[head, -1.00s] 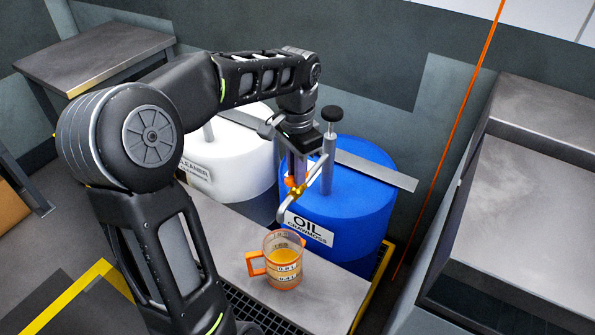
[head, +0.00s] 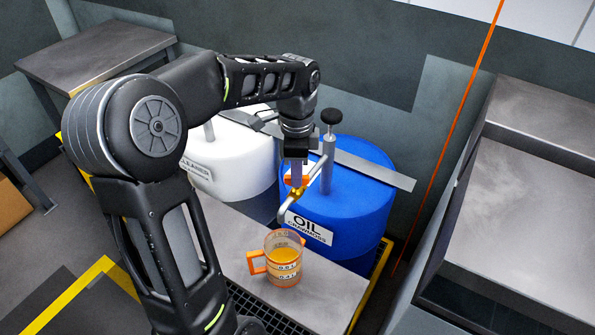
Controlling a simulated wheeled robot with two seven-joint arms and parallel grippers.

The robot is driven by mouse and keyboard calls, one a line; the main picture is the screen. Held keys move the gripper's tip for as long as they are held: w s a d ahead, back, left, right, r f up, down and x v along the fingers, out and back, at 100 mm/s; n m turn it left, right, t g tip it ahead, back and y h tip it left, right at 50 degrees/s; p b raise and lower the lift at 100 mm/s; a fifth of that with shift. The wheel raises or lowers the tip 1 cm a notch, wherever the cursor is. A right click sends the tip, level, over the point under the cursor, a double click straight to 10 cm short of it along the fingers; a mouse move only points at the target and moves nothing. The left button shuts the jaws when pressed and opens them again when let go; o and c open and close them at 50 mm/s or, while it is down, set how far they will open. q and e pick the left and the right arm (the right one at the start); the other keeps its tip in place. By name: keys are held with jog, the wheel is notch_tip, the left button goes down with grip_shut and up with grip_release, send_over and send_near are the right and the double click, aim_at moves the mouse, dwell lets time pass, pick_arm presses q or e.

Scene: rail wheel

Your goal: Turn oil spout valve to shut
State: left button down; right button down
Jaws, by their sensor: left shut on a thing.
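The blue oil barrel (head: 350,205) stands behind the grey bench, with a white OIL label on its front. A brass and grey spout (head: 288,208) sticks out from its pump post (head: 328,160) toward the front. The orange valve handle (head: 297,181) sits on top of the spout. My left gripper (head: 296,176) points down from above and is shut on the orange handle; its fingertips are partly hidden. An orange-handled measuring jug (head: 284,262) with yellow-orange liquid stands on the bench below and in front of the spout. My right gripper is not in view.
A white cleaner barrel (head: 228,165) stands left of the oil barrel, partly behind my left arm. A grey metal bar (head: 375,170) runs across the barrel tops. A grey metal counter (head: 535,220) is at the right. An orange line (head: 455,130) slants down between.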

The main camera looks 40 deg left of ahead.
pick_arm(q)
jog(key=shift+m, duration=1)
jog(key=m+p, duration=0.1)
jog(key=m, duration=0.1)
jog(key=shift+r+m+p, duration=0.15)
jog(key=shift+m+p, duration=0.15)
jog(key=shift+m, duration=0.8)
jog(key=c, duration=1.3)
grip_release()
